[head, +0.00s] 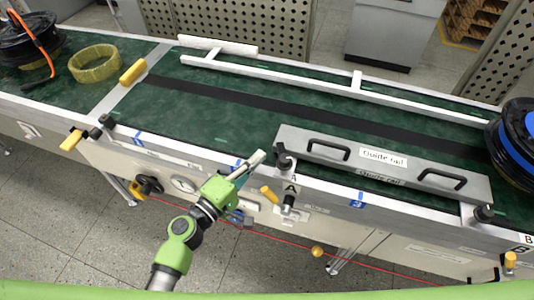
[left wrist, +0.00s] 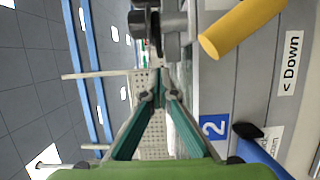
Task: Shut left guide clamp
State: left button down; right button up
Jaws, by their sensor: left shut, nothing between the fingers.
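The guide rail (head: 383,160) is a long grey bar with two black handles, lying along the near side of the green conveyor belt. The left guide clamp (head: 284,160), by label A, is a dark clamp at the rail's left end. A yellow handle (head: 268,195) hangs below it at the conveyor's front edge. My left gripper (head: 258,158) is shut and empty, just left of the clamp and apart from it. In the left wrist view, a yellow handle (left wrist: 240,28) and dark clamp parts (left wrist: 158,20) show beyond the fingertips. My right gripper is not in view.
The right clamp (head: 483,214), by label B, sits at the rail's other end beside a black and blue spool (head: 517,145). A yellow ring (head: 95,64) lies at the far left. A white side rail (head: 330,85) runs along the back. The belt's middle is clear.

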pick_arm(q)
jog(key=shift+d, duration=1.4)
jog(key=shift+w, duration=0.1)
jog(key=m+g+h+b, duration=0.2)
jog(key=w+g+h+b, duration=0.1)
jog(key=shift+d+f+m+b, duration=0.2)
jog(key=shift+f+m+b, duration=0.1)
jog(key=shift+m+b, duration=0.1)
jog(key=shift+w+d+r, duration=0.15)
jog(key=shift+w+d, duration=0.05)
jog(key=shift+r, duration=0.15)
